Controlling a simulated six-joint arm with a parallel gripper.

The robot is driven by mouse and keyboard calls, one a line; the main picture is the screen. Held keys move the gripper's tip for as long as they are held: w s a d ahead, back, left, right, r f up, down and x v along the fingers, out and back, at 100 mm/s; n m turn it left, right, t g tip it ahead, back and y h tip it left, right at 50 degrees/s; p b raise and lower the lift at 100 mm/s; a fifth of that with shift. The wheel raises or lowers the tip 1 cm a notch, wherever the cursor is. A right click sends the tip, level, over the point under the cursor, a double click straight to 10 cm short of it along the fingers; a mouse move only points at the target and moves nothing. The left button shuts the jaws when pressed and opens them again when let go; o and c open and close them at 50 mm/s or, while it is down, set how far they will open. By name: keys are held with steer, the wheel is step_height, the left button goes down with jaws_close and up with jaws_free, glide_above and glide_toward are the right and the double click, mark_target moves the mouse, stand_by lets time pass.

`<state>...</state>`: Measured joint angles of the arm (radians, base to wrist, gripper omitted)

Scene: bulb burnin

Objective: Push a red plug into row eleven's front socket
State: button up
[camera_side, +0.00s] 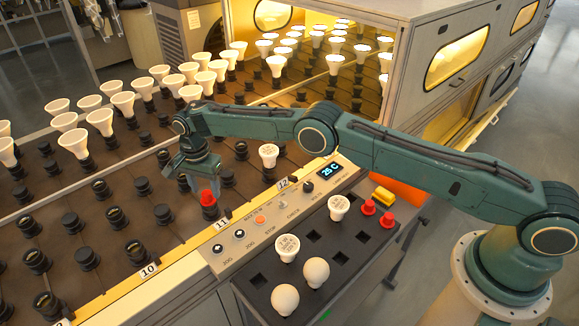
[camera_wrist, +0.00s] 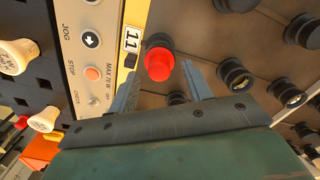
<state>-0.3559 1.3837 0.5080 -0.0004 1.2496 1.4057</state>
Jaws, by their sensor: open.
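A red plug (camera_side: 208,197) stands upright on the black front socket (camera_side: 210,212) beside the row 11 label (camera_side: 221,223). The plug also shows in the wrist view (camera_wrist: 158,63), next to the 11 label (camera_wrist: 131,40); it hides most of the socket there. My gripper (camera_side: 201,181) is open, pointing down just above and around the plug. In the wrist view my gripper (camera_wrist: 161,82) has one finger on each side of the plug, with visible gaps. How deep the plug sits cannot be told.
The control panel (camera_side: 262,232) borders row 11. Black sockets surround the plug; a bulb (camera_side: 268,152) stands in row 12. White bulbs fill rows behind.

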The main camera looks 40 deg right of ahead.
mark_target(206, 192)
step_height(206, 192, up, 13)
stand_by(0.6)
steer(key=shift+r, duration=0.2)
